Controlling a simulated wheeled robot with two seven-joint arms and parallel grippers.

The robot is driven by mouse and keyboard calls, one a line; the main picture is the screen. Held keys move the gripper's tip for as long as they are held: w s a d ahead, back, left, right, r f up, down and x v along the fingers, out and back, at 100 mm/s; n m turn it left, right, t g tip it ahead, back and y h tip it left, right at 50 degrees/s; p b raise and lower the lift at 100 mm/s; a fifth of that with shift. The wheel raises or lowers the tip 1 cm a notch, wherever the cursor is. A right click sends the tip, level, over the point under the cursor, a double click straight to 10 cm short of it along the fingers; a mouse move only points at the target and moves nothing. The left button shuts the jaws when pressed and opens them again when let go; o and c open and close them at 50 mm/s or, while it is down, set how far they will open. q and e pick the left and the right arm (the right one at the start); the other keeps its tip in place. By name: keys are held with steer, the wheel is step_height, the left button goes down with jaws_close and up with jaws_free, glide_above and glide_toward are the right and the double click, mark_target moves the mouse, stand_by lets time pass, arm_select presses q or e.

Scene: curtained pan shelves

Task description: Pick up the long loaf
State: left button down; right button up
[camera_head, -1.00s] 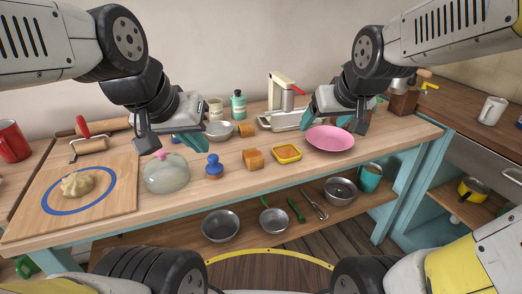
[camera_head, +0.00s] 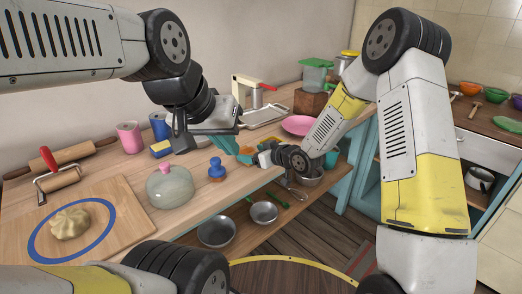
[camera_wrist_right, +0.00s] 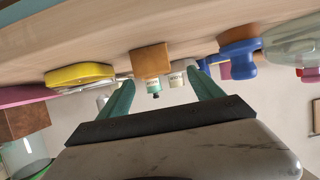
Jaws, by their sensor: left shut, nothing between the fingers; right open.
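I cannot pick out a clear long loaf in any view. An orange-brown block, unclear whether bread, stands on the table near the front edge; it shows in the right wrist view (camera_wrist_right: 151,58) ahead of my right gripper (camera_wrist_right: 160,82), between the lines of its teal fingers, which are apart and empty. In the head view my right gripper is mostly hidden by its own wrist at the table's front edge. My left gripper (camera_head: 234,150) is shut and empty over the table, left of the right wrist. A pale round dough lump (camera_head: 70,223) lies on the board.
A glass dome (camera_head: 170,188) and a blue-knobbed stamp (camera_head: 216,169) stand left of the grippers. A yellow dish (camera_wrist_right: 80,76) is beside the block. A pink plate (camera_head: 298,125) lies further right. Metal bowls (camera_head: 216,232) sit on the lower shelf.

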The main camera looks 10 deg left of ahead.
mark_target(243, 151)
steer(key=x, duration=0.8)
steer(key=shift+w+d+f, duration=0.15)
steer(key=shift+w+d, duration=0.05)
steer(key=shift+d, duration=0.1)
steer(key=c, duration=1.5)
